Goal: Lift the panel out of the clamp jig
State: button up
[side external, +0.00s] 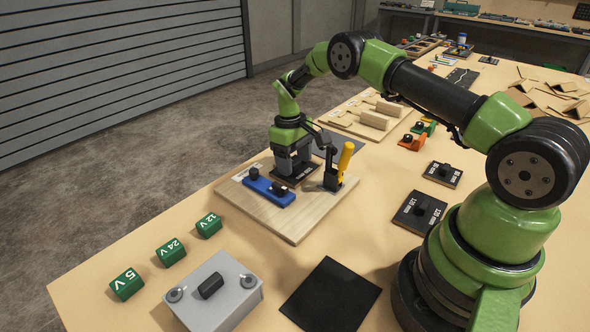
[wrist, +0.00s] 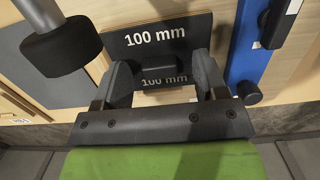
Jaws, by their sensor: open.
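The panel, a black plate marked 100 mm (wrist: 155,37), lies flat in the clamp jig on a wooden board; in the side external view it shows dark (side external: 309,175) beneath my gripper. A raised black block (wrist: 160,70) stands in its middle. My gripper (side external: 293,167) points down over the panel and is open, its fingers on either side of the block in the wrist view (wrist: 166,82). Contact cannot be told. The clamp's yellow handle (side external: 346,156) stands upright beside the panel. Its dark rubber tip (wrist: 60,46) shows close to the wrist camera, beside the panel.
A blue bar (side external: 268,192) with black knobs lies along the panel's near side. Two more black plates (side external: 419,211) (side external: 442,174) lie to the right. A grey box (side external: 213,292), green blocks (side external: 171,252) and a black mat (side external: 331,295) are in front. Bare tabletop lies between.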

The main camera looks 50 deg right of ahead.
aim_at(295, 162)
jog(key=c, duration=1)
jog(key=shift+c, duration=0.2)
notch_tip(295, 162, up, 14)
dwell(0.4)
